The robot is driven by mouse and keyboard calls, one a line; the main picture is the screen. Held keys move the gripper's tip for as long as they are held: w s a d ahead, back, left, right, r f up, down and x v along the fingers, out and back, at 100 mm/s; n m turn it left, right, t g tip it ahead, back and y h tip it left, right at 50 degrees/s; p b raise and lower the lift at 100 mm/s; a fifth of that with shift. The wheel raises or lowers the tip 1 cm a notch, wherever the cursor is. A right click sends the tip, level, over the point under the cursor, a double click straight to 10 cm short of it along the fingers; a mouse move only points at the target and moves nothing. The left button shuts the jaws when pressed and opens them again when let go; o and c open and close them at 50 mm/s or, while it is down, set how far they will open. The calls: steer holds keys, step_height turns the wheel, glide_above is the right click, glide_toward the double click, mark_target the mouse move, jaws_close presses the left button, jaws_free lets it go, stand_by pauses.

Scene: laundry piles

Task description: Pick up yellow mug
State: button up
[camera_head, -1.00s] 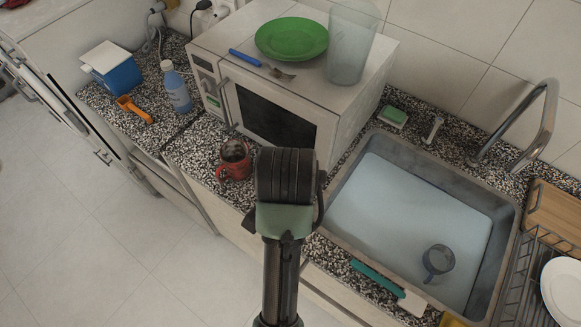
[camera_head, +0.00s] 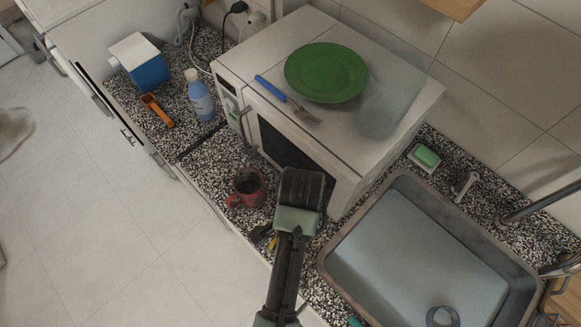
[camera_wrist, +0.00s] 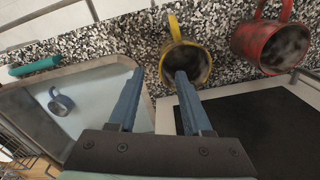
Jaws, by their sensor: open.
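The yellow mug (camera_wrist: 204,56) is upright on the speckled counter in the wrist view, with its dark inside showing and its handle toward the top of the picture. My gripper (camera_wrist: 158,74) is open and empty, with two blue fingers. The right fingertip overlaps the mug's opening in the picture; the left one is left of the mug, over the sink edge. I cannot tell whether either touches it. In the head view only a small yellow piece (camera_head: 272,243) shows beside my arm; the rest of the mug is hidden.
A red mug (camera_head: 248,187) stands on the counter close to the yellow one. The microwave (camera_head: 345,150) bears a green plate (camera_head: 326,72), a clear vessel and a fork. The sink (camera_head: 409,184) holds a blue-grey mug (camera_wrist: 61,103). A bottle (camera_head: 200,98) stands further left.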

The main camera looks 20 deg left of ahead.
steer(key=shift+a+f+p, duration=0.2)
steer(key=shift+f+p, duration=0.7)
steer(key=shift+f, duration=2.9)
jaws_close()
steer(key=shift+d, duration=0.1)
